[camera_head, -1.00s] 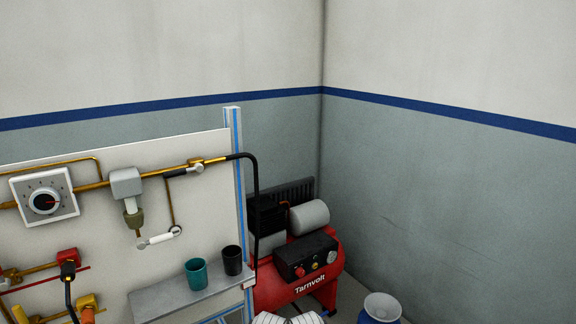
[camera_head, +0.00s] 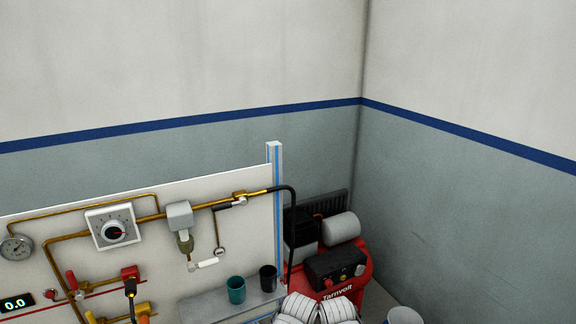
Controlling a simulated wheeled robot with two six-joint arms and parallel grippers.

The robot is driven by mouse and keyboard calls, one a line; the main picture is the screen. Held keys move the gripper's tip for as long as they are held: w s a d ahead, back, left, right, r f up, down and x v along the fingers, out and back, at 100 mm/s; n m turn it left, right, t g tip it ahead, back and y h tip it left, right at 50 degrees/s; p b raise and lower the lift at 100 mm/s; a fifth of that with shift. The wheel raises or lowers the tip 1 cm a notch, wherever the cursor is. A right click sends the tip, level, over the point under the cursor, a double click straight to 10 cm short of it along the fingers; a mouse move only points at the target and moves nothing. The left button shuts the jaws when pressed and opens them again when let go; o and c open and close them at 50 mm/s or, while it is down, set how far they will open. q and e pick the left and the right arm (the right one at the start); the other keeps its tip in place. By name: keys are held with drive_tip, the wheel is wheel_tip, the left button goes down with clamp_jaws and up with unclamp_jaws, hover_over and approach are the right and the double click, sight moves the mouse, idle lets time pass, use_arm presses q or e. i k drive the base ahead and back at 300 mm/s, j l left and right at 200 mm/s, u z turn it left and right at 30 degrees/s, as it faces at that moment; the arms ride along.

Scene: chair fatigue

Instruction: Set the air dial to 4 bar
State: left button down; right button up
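The air dial (camera_head: 114,232) is a black round knob with a red mark on a square white plate (camera_head: 97,217), mounted on the white panel at the left. Tick marks ring the knob, but its numbers are too small to read, so I cannot tell its setting. A round pressure gauge (camera_head: 17,247) sits at the left edge on the brass pipe; its reading is not legible. Neither of my grippers is in view, and nothing touches the dial.
Below are a digital display (camera_head: 16,303) showing 0.0 and red and yellow valves (camera_head: 130,272). A grey shelf (camera_head: 205,307) holds a teal cup (camera_head: 236,290) and a black cup (camera_head: 268,278). A red compressor (camera_head: 345,285) and a blue-white drum (camera_head: 404,315) stand right.

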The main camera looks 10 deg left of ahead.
sight(113, 230)
drive_tip(key=u, duration=1.8)
drive_tip(key=l+u, duration=0.8)
drive_tip(key=k+l, duration=0.1)
drive_tip(key=l, duration=0.35)
drive_tip(key=k+l+u, duration=0.15)
drive_tip(key=l, duration=0.75)
drive_tip(key=k+l+u, duration=0.1)
drive_tip(key=l, duration=0.3)
drive_tip(key=k+l+u, duration=0.1)
drive_tip(key=l, duration=0.35)
drive_tip(key=k, duration=0.1)
